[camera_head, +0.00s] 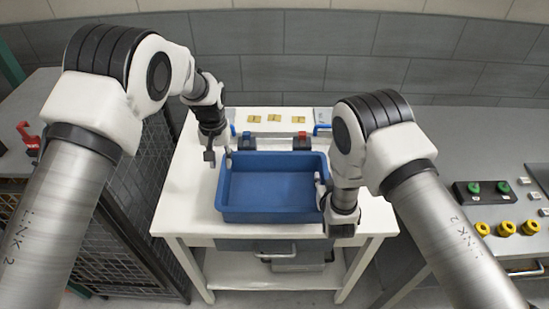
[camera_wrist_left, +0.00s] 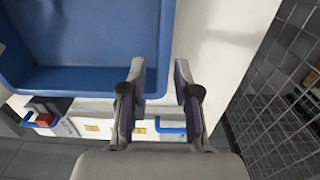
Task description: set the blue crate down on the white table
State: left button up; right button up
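The blue crate (camera_head: 270,215) is empty and looks level on the white table (camera_head: 185,215), near its front edge; I cannot see any gap beneath it. My left gripper (camera_head: 218,158) is at the crate's left wall near the back corner. In the left wrist view its two fingers (camera_wrist_left: 160,88) are apart, one over the crate's (camera_wrist_left: 90,75) side and one outside its rim, with nothing clamped between them. My right gripper (camera_head: 322,192) is at the crate's right wall; a finger shows by the rim, the rest is hidden by the wrist.
A wire mesh cage (camera_head: 120,210) is left of the table. A grey bench (camera_head: 470,140) with yellow knobs (camera_head: 505,228) is right. Bare table shows on the left.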

jog(key=shift+s, duration=0.1)
jog(key=v, duration=0.7)
jog(key=shift+s+r, duration=0.25)
pick_arm(q)
notch_tip(320, 180, up, 2)
jog(key=shift+r, duration=0.25)
jog(key=shift+w+f, duration=0.1)
pick_arm(e)
jog(key=shift+w+f, duration=0.1)
jog(key=shift+w, duration=0.05)
